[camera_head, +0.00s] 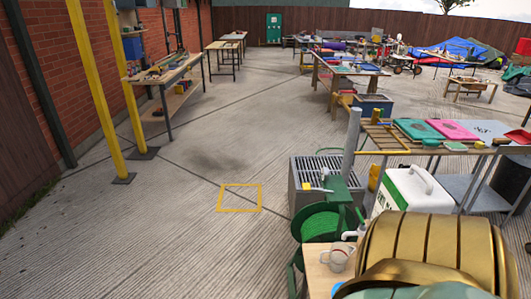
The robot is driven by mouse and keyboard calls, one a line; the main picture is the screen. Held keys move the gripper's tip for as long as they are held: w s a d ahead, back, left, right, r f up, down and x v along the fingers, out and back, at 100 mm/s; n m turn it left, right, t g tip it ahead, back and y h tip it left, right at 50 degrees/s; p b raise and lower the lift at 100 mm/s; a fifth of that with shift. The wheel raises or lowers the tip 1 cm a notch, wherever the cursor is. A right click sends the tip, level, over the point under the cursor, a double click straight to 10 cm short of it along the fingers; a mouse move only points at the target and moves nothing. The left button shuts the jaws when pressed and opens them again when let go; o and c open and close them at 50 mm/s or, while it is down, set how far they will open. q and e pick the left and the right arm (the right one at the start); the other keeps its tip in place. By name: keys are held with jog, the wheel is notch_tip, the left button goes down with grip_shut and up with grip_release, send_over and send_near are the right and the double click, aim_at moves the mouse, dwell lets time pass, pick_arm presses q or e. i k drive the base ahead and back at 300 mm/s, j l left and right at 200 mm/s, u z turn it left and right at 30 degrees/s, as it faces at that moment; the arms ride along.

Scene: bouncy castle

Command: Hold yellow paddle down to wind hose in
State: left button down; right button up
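A green hose reel (318,226) stands at the lower middle, with green hose wound on its drum. A green housing (342,192) sits beside it, in front of a grey grated box. A small yellow piece (307,186) sticks out to the left of the housing over the grated box. It looks like the paddle, but it is too small to tell whether it is up or pressed. No gripper of mine can be made out, and nothing is seen touching the yellow piece.
The grey grated box (301,172) stands behind the reel. A white mug (337,259) is on a wooden top in front. A white-and-green box (408,192) is to the right. A large brass ribbed form (430,248) fills the lower right. Floor to the left is clear around a yellow square (240,211).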

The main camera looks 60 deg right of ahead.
aim_at(306, 186)
jog(key=i+z, duration=0.35)
jog(key=i, duration=0.15)
jog(key=i+j+z, duration=0.35)
jog(key=i+l+z, duration=0.15)
jog(key=z, duration=0.25)
jog(key=i+z, duration=0.3)
jog(key=z, duration=0.15)
jog(key=i+z, duration=0.25)
jog(key=z, duration=0.15)
jog(key=i+z, duration=0.25)
jog(key=z, duration=0.2)
jog(key=i+j+z, duration=0.25)
jog(key=z, duration=0.15)
jog(key=i+l+z, duration=0.2)
jog(key=z, duration=0.2)
jog(key=i+l+z, duration=0.1)
jog(key=i+z, duration=0.25)
